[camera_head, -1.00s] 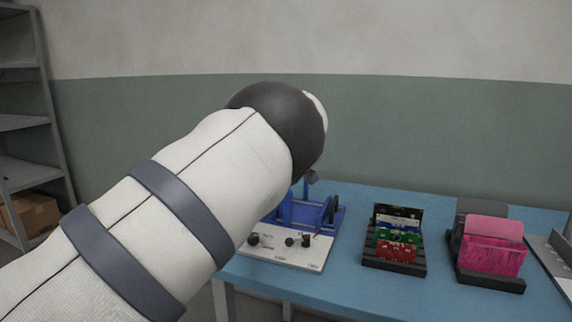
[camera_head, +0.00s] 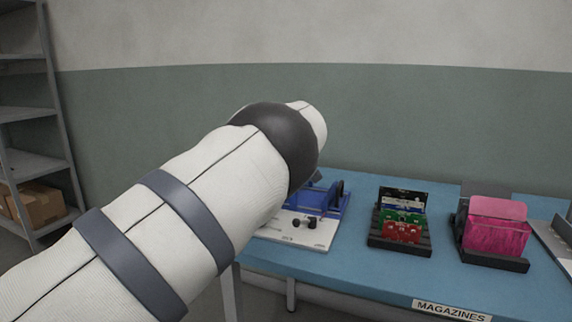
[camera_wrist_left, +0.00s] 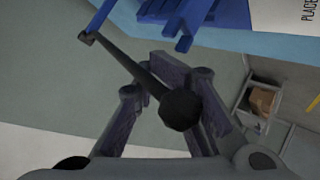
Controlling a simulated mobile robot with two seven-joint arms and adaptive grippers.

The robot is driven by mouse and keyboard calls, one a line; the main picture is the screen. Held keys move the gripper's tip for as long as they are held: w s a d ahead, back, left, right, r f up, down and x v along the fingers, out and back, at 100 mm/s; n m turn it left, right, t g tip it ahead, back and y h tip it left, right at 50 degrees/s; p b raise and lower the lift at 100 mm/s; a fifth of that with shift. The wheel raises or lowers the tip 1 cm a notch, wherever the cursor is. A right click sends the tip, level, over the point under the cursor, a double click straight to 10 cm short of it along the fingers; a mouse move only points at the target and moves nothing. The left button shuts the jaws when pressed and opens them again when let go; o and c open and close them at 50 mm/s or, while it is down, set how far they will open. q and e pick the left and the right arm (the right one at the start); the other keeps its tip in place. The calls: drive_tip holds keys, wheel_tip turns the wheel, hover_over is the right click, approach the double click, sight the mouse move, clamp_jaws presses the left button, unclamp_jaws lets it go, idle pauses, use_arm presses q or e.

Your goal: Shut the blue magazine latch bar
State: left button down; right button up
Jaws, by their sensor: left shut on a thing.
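The blue magazine fixture (camera_head: 327,202) stands on a white base plate (camera_head: 300,232) on the blue table, partly hidden behind my left arm in the head view. In the left wrist view, a blue bar (camera_wrist_left: 101,17) at upper left joins a dark handle rod (camera_wrist_left: 128,63) that ends in a round black knob (camera_wrist_left: 180,110). My left gripper (camera_wrist_left: 172,82) has its fingers on either side of this handle and is shut on it. In the head view, my arm hides this gripper and the latch bar. My right gripper is in neither view.
The blue table (camera_head: 375,278) holds a dark rack of red and green cards (camera_head: 402,228) and a black holder with a pink bin (camera_head: 495,232), both right of the fixture. A grey shelf (camera_head: 42,160) with a cardboard box (camera_head: 40,205) stands at left.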

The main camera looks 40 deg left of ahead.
use_arm(q)
drive_tip(key=shift+w+d, duration=0.35)
drive_tip(key=shift+d, duration=0.2)
drive_tip(key=c, duration=1.7)
unclamp_jaws()
drive_tip(key=shift+w, duration=0.1)
drive_tip(key=shift+d, duration=0.1)
drive_tip(key=shift+s+a+v, duration=0.1)
drive_tip(key=shift+v, duration=1.85)
drive_tip(key=shift+s+a+v, duration=0.1)
drive_tip(key=shift+a+v, duration=0.05)
drive_tip(key=shift+v, duration=1.8)
drive_tip(key=shift+s+a+v, duration=0.1)
drive_tip(key=shift+v, duration=1.8)
drive_tip(key=shift+a, duration=0.1)
